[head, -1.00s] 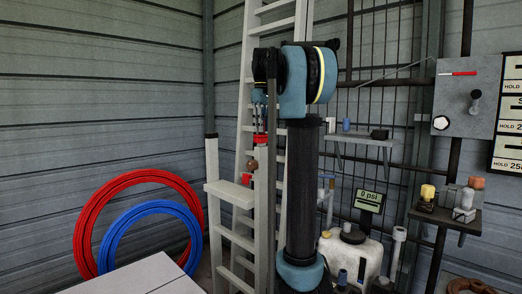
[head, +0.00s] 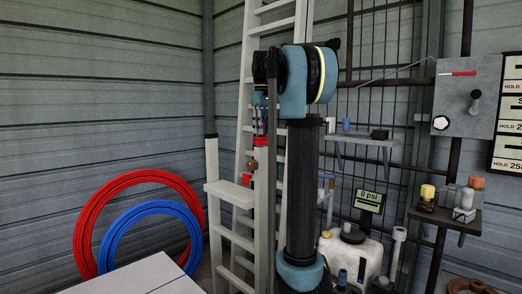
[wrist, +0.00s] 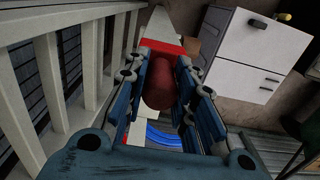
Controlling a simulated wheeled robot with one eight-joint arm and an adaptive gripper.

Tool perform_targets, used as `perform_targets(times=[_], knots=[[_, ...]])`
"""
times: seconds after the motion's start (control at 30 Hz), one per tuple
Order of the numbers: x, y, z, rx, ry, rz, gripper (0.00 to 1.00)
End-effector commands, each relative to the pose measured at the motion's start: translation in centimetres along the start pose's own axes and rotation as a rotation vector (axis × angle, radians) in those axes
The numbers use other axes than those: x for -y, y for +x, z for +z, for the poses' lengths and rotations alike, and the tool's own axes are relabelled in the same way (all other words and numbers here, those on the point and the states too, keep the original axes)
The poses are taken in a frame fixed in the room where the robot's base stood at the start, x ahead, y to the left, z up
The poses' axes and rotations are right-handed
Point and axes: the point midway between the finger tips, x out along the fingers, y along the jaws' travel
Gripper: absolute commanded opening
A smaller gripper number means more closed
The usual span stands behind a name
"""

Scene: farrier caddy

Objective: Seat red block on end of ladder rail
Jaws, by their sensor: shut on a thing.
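In the wrist view, my gripper (wrist: 160,78) is shut on a dark red rounded block (wrist: 159,84), held between the two blue-sided fingers. A brighter red piece with a pale tapering part (wrist: 160,47) shows just beyond the fingertips; I cannot tell whether it touches the block. In the head view, my gripper (head: 261,132) points down beside the pale short ladder (head: 214,165), with a little red below its fingers. The ladder's right rail is partly behind my arm, and any contact there is hidden.
A taller ladder (head: 249,60) leans behind. Red (head: 86,225) and blue (head: 110,240) hoses stand at left. A small shelf (head: 362,138) and a white jug (head: 350,252) are right of my arm. A white cabinet (wrist: 240,55) shows in the wrist view.

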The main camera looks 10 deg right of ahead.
Motion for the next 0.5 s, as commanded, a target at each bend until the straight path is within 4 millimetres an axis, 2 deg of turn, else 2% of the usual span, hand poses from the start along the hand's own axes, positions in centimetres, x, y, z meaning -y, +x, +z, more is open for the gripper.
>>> perform_targets(times=[0.5], knots=[[0.0, 0.49, 0.0, 0.0, 0.0, 0.0, 0.0]])
